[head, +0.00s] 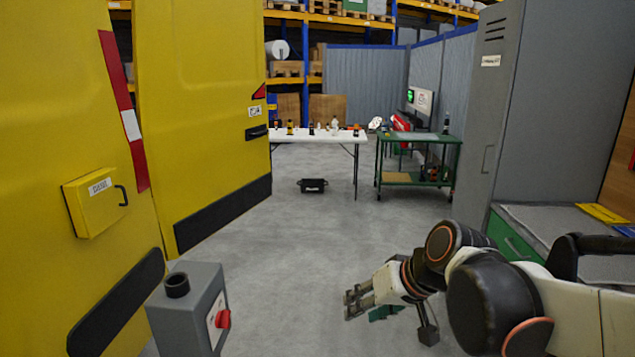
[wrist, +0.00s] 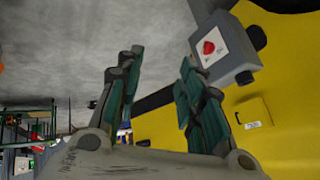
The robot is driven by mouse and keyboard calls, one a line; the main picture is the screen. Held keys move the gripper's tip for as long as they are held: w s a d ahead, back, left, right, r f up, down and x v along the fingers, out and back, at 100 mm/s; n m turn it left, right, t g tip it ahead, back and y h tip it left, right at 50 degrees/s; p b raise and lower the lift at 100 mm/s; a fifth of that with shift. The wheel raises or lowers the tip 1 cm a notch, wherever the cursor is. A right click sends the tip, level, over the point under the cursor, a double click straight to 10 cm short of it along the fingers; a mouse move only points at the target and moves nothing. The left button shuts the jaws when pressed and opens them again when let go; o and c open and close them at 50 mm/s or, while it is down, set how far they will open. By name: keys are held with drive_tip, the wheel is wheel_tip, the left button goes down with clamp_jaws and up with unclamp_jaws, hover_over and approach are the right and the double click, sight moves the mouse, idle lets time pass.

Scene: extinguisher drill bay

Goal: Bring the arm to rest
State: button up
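My arm reaches in from the right of the head view, bent low over the grey floor. My gripper (head: 352,301) is at its end, pointing left, in free space to the right of a grey box with a red knob (head: 187,318). In the wrist view my gripper (wrist: 158,72) has its two green-padded fingers spread apart, with nothing between them. The grey box (wrist: 232,52) shows beyond the right finger, apart from it.
A yellow vehicle (head: 205,100) with open doors fills the left. A grey cabinet (head: 555,100) and a green-drawered bench (head: 515,238) stand close on the right. A white table (head: 310,137) and green cart (head: 415,183) stand farther back. The floor between is mostly clear.

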drive_tip(key=s+d+f+m+t+h, duration=0.1)
drive_tip(key=s+d+h, duration=0.3)
drive_tip(key=s+d, duration=0.7)
drive_tip(key=s, duration=0.3)
drive_tip(key=shift+s+f+m+h, duration=0.3)
drive_tip(key=shift+s+f+h, duration=0.1)
drive_tip(key=shift+a, duration=0.15)
